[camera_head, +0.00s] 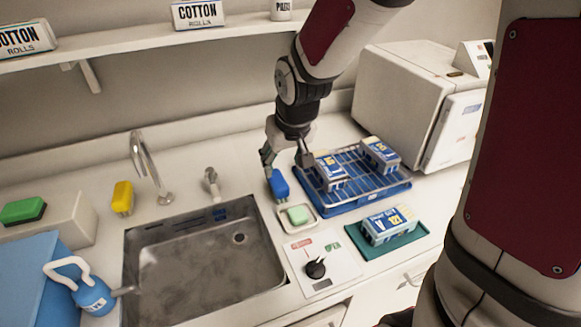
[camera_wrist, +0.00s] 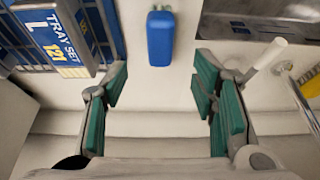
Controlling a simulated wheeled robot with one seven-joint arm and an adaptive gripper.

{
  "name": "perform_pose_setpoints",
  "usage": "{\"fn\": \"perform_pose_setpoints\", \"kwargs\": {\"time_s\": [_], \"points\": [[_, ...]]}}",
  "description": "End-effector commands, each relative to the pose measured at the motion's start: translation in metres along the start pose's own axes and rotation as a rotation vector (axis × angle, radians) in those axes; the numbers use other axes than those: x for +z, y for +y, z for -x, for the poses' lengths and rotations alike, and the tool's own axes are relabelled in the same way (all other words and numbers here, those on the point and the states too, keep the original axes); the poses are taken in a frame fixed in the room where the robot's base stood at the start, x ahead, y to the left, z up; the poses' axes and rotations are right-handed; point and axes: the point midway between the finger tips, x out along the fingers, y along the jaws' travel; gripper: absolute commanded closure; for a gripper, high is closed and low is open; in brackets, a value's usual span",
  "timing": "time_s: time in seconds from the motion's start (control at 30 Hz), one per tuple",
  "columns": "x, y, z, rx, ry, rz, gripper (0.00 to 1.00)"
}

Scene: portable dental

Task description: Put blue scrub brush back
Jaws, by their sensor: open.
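The blue scrub brush (camera_head: 279,184) stands on the counter between the sink (camera_head: 200,262) and the blue wire rack (camera_head: 352,201), just behind a small dish with a pale green bar. In the wrist view the brush (camera_wrist: 160,38) is a plain blue rounded block near the top centre, beyond the fingertips. My gripper (camera_head: 287,160) is just behind and above the brush. Its green-padded fingers are spread wide and empty in the wrist view (camera_wrist: 158,97), with the brush lined up with the gap between them.
Another box (camera_head: 388,225) lies on a green mat. A tap (camera_head: 147,165), a yellow brush (camera_head: 123,198) and a green brush (camera_head: 23,211) on a pale block are to the left. A white machine (camera_head: 400,95) stands at right.

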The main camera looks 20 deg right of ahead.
Motion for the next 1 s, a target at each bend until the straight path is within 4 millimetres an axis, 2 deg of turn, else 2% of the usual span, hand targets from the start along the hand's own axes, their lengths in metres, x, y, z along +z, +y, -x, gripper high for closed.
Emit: {"fn": "perform_pose_setpoints", "kwargs": {"time_s": [0.17,0.27,0.4,0.6,0.8,1.0], "points": [[0.012,0.002,0.037,0.027,0.003,0.010,0.47],[0.029,0.005,0.072,0.049,0.001,0.012,0.47],[0.063,0.007,0.119,0.066,-0.005,0.010,0.47],[0.119,0.006,0.171,0.053,-0.013,0.001,0.47],[0.163,0.004,0.197,0.018,-0.020,-0.003,0.47],[0.178,0.003,0.203,0.004,-0.027,-0.002,0.47]]}}
